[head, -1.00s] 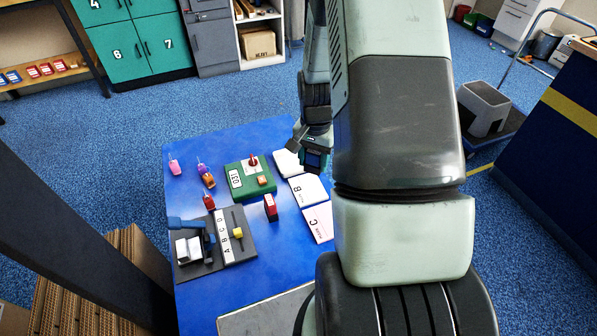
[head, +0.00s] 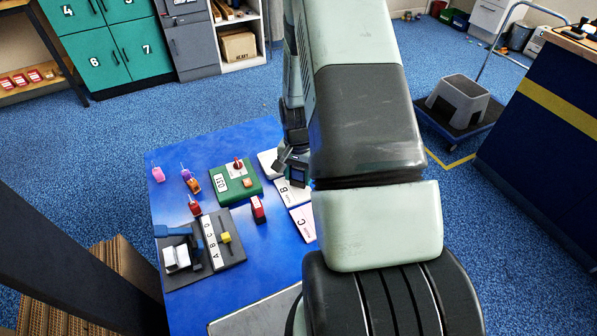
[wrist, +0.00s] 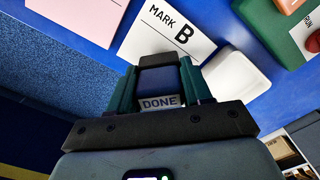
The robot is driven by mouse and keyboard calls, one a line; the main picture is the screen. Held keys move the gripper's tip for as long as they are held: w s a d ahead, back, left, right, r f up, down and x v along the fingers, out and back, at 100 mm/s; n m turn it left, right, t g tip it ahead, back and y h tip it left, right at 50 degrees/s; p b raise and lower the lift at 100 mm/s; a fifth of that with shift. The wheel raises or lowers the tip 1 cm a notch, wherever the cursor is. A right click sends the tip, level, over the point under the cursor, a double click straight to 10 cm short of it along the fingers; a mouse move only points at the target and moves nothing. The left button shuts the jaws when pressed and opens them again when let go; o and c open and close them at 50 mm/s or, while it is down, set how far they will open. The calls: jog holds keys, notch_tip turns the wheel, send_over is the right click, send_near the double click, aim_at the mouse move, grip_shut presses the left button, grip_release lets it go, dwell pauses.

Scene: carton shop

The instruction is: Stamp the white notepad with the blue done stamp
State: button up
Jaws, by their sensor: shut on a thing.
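My gripper (head: 293,172) is shut on the blue done stamp (wrist: 159,82), whose "DONE" label faces the wrist camera. In the head view it is over the right side of the blue table, near the far edge of the white "MARK B" card (head: 283,188). In the wrist view the stamp overlaps the near part of that card (wrist: 165,35). The white notepad (head: 267,160) lies just beyond the card, left of my gripper and partly hidden. It also shows in the wrist view (wrist: 240,76), right of the stamp. The stamp's underside is hidden.
A pink "C" card (head: 303,223) lies nearer me. Left of the notepad is a green box (head: 228,188) with a red knob. A red block (head: 258,208), a dark lettered fixture (head: 232,249) and several small coloured stamps (head: 193,186) also stand on the table.

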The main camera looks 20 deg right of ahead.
jog(key=shift+f, duration=0.55)
dwell(1.7)
jog(key=shift+r, duration=3.55)
